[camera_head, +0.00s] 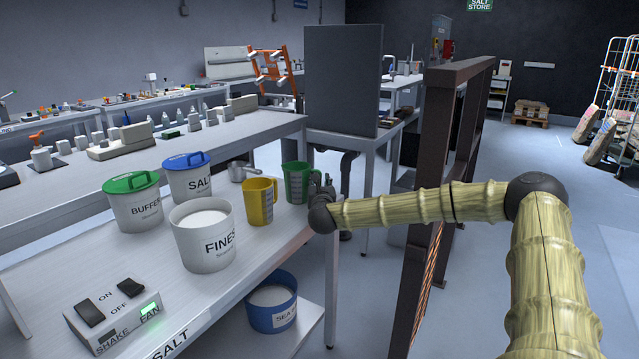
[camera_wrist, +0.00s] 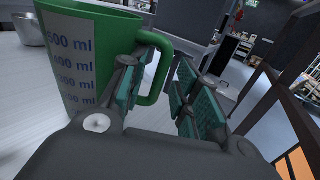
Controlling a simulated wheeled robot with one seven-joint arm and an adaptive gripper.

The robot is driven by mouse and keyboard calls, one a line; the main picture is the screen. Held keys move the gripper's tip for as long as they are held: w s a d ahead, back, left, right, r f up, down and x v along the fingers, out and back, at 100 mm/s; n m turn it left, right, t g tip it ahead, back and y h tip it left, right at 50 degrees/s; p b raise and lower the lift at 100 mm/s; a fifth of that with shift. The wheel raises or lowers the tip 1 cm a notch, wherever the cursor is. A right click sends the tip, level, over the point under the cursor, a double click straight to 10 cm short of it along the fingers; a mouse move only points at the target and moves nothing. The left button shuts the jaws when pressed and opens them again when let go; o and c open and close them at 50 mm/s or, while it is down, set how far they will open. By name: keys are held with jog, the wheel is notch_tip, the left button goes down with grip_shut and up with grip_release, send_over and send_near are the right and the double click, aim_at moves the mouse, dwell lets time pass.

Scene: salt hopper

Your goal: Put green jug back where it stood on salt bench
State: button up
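The green jug (camera_head: 296,183) stands upright on the salt bench (camera_head: 262,262), near its right edge and beside the yellow jug (camera_head: 259,203). In the wrist view the green jug (camera_wrist: 88,62) fills the upper left, with volume marks on its side and its handle toward the right. My gripper (camera_head: 323,186) is at the jug's right side. In the wrist view my gripper (camera_wrist: 165,90) has its fingers apart, one on each side of the handle. A gap shows between the handle and the right finger; whether the left finger touches is unclear.
A switch box (camera_head: 115,312) is at the front. A blue tub (camera_head: 272,305) sits below. A brown frame (camera_head: 437,170) stands behind my arm.

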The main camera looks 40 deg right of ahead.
jog(key=v, duration=1.1)
